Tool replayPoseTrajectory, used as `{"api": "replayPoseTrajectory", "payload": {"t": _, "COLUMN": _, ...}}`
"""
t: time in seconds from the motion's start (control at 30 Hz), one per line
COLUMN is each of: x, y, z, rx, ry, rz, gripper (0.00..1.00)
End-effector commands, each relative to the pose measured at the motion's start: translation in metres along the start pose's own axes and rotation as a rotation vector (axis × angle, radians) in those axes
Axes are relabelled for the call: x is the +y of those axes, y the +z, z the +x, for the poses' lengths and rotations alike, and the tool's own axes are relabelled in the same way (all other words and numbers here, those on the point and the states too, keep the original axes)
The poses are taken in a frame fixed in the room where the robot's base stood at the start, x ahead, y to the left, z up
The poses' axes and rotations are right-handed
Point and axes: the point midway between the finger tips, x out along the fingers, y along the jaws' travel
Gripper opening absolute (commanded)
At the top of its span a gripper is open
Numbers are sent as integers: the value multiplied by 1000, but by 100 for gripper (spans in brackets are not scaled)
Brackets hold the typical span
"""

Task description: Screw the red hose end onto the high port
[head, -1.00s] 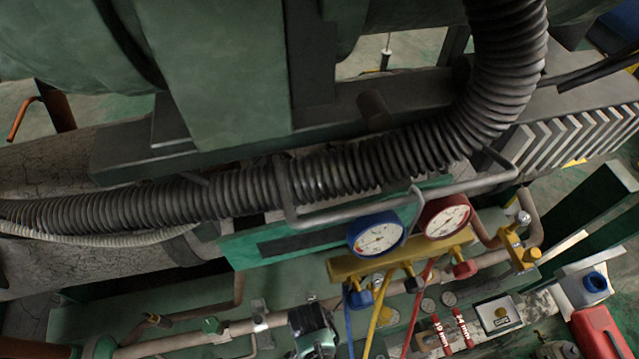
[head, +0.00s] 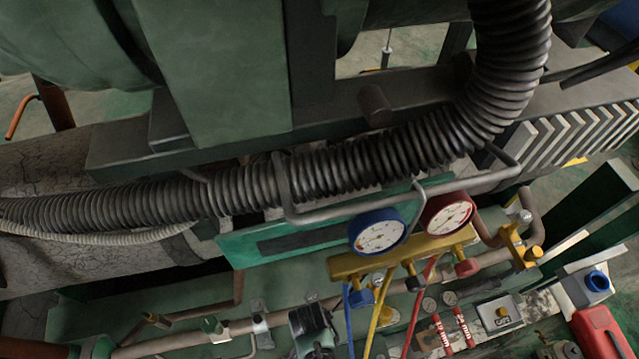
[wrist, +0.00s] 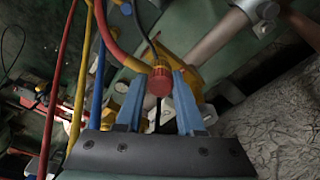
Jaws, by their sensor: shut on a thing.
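In the wrist view my gripper (wrist: 158,84) has its two blue fingers on either side of the red hose end (wrist: 160,82) and is shut on it. The red hose (wrist: 112,42) curves from the hose end up and to the left. A yellow fitting (wrist: 187,68) on a pipe lies just behind the hose end. I cannot tell whether the hose end touches it, and no high port shows clearly. In the head view the red hose (head: 422,305) hangs from the brass manifold (head: 350,266) under the red gauge (head: 447,214). My gripper is not clear there.
The blue gauge (head: 378,231) is beside the red one. Yellow (wrist: 83,75) and blue (wrist: 97,88) hoses run left of my gripper. A large corrugated hose (head: 340,172) crosses above the manifold. A yellow valve (head: 520,247) stands on the pipework at right, near a red container (head: 598,333).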

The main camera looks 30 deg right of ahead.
Motion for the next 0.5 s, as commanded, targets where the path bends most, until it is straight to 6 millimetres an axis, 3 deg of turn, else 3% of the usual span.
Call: {"api": "replayPoseTrajectory", "payload": {"t": 0.5, "x": 0, "y": 1, "z": 8, "rx": 0, "ry": -1, "rz": 0, "gripper": 0}}
